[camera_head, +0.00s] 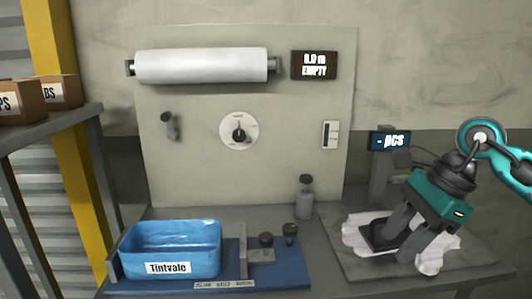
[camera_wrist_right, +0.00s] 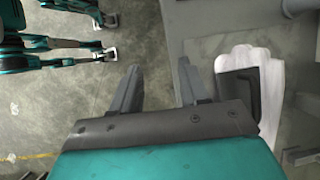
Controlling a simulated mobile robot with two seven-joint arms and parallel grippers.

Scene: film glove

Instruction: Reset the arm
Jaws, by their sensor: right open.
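My right arm (camera_head: 515,165) comes in from the right in the head view. My right gripper (camera_head: 395,250) is open, with its fingers pointing down and toward the lower left. In the head view it overlaps a white glove (camera_head: 430,262) lying on a grey plate (camera_head: 350,268), and hides part of it. In the right wrist view the gripper (camera_wrist_right: 160,85) has bare floor between its parted fingers, with nothing held. The white glove (camera_wrist_right: 270,90), with a dark pad on it, lies to the right of the fingers, apart from them. My left gripper does not show in the head view.
A blue tray (camera_head: 168,225) labelled Tintvale stands on a blue base at the left of the bench. A small grey bottle (camera_head: 304,200) stands mid-bench. A white roll (camera_head: 200,65) and a dial (camera_head: 239,131) are on the back panel. A small display (camera_head: 390,141) stands behind the plate.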

